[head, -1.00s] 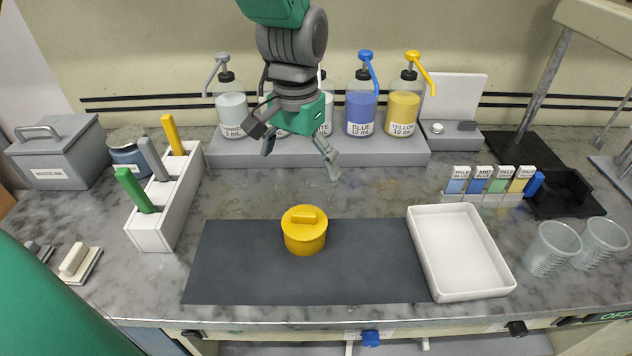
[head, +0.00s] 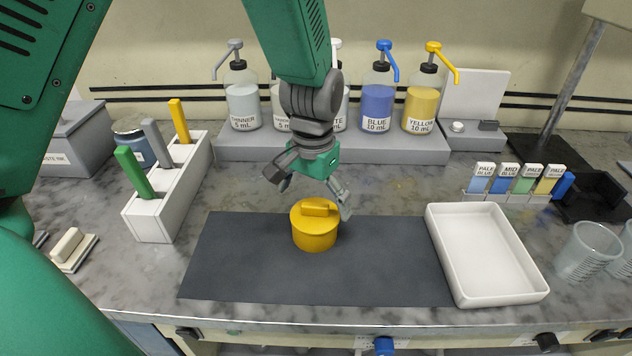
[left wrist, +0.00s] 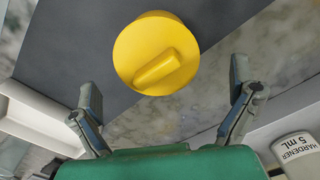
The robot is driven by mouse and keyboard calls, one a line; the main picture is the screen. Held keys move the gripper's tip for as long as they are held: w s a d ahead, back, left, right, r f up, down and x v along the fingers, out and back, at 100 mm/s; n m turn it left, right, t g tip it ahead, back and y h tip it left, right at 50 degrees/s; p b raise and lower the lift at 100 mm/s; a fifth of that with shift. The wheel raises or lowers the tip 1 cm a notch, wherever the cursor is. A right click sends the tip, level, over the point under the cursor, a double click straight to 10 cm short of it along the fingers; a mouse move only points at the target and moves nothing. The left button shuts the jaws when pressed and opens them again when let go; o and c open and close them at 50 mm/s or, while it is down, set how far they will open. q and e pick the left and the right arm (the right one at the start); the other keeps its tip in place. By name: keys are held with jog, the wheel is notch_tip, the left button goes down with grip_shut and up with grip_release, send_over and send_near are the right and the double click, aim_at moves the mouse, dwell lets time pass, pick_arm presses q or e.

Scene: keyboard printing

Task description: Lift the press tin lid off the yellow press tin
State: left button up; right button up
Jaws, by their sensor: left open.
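The yellow press tin (head: 315,238) stands upright on the dark mat (head: 230,270). Its yellow press tin lid (head: 308,208) sits on top, with a raised bar handle across it. In the left wrist view the lid (left wrist: 140,45) is seen from above, its bar handle running diagonally, and it hides most of the tin. My left gripper (head: 315,198) is just above and behind the lid in the head view, fingers spread. In the left wrist view the open fingers (left wrist: 168,105) are to either side and below the lid, with nothing between them. My right gripper is not in view.
A white tray (head: 540,294) lies right of the tin. A white rack (head: 150,226) with coloured-handled tools stands to the left. Several pump bottles stand on a grey shelf (head: 225,147) behind my gripper. The mat around the tin is clear.

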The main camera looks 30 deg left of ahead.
pick_arm(q)
jog(key=f, duration=0.7)
jog(key=shift+d+f+b, duration=0.25)
jog(key=shift+b, duration=0.05)
jog(key=shift+a, duration=0.15)
jog(key=c, duration=1.1)
jog(key=o, duration=0.5)
jog(key=shift+s, duration=0.1)
jog(key=c, duration=1)
jog(key=shift+o, duration=0.2)
jog(key=shift+s+f, duration=0.1)
